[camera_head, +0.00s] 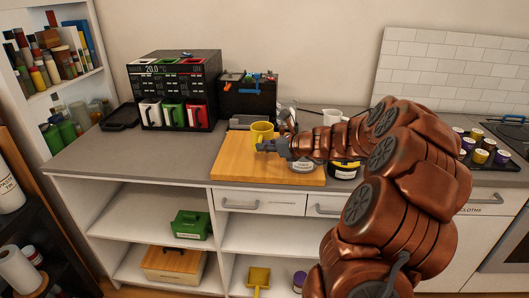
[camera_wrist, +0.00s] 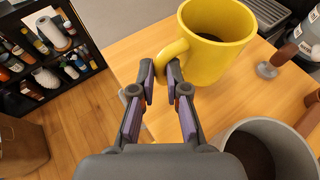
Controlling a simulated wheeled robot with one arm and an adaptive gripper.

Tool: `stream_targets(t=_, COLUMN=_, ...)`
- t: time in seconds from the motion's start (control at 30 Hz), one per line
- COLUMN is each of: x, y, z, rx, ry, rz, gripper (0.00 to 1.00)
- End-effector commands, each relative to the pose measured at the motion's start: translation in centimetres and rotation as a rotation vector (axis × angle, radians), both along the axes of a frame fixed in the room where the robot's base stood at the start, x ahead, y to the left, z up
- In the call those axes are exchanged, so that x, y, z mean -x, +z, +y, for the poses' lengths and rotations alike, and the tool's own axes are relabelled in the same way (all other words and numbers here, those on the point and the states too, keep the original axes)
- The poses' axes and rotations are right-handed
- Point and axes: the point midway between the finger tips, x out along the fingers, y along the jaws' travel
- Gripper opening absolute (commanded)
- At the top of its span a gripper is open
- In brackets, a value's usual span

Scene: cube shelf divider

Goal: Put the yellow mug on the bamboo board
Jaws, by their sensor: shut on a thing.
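The yellow mug (camera_head: 262,130) is upright over the far part of the bamboo board (camera_head: 240,165), on the grey counter. In the wrist view the mug (camera_wrist: 222,50) shows a dark inside and its handle points toward my fingers. My gripper (camera_head: 268,146) comes in from the right and is shut on the mug's handle; its fingertips (camera_wrist: 162,72) sit on either side of the handle in the wrist view. The board (camera_wrist: 130,60) lies below. I cannot tell whether the mug's base touches the board.
A grey pot-like container (camera_wrist: 230,135) stands close on the gripper's right in the wrist view. A white mug (camera_head: 332,117) is behind my arm. The board's left front is clear.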

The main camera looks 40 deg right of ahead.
Motion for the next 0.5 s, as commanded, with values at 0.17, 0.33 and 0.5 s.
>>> stream_targets(t=0.17, x=-0.7, y=0.0, z=-0.2, rx=0.0, ry=0.002, rz=-0.001, gripper=0.0)
stream_targets(t=0.33, x=-1.1, y=-1.6, z=-0.3, rx=-0.005, ry=0.001, rz=0.001, gripper=0.0)
stream_targets(t=0.5, x=-1.2, y=-3.4, z=-0.4, rx=-0.002, ry=0.0, rz=0.001, gripper=0.0)
